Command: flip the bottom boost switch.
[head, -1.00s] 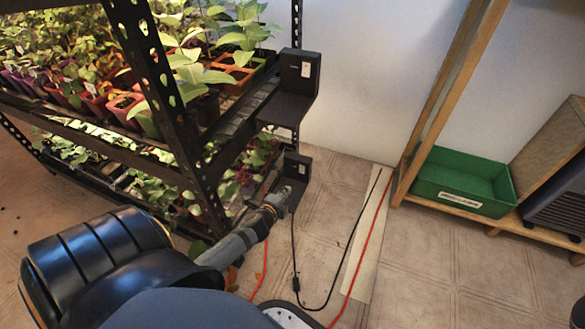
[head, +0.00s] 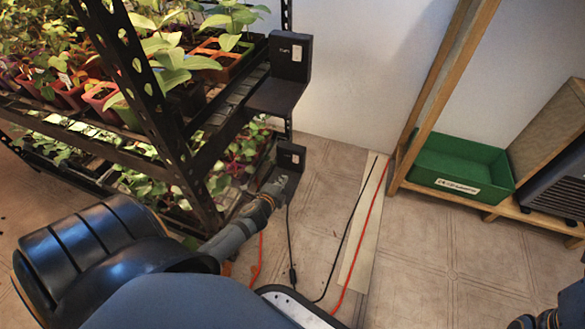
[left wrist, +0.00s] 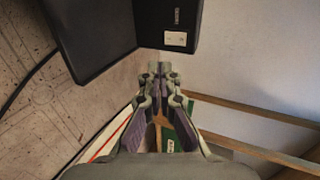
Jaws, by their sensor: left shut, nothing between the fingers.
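The bottom boost switch is on a small black box (head: 291,155) low on the rack's corner post, with a small pale plate on its face. In the left wrist view the pale switch plate (left wrist: 176,39) shows on the black box, just above and beyond the fingertips. My left gripper (head: 282,182) is just below the box's face in the head view. In the left wrist view the left gripper (left wrist: 160,70) is shut and empty, its tips close to the plate; I cannot tell whether they touch. Which way the switch is set is too small to tell.
A second black box (head: 291,57) with a bracket (head: 277,97) sits above on the same rack (head: 150,95) of seedlings. A black cable (head: 291,240) and a red cord (head: 362,235) run along the floor. A green bin (head: 460,170) stands right on a wooden shelf.

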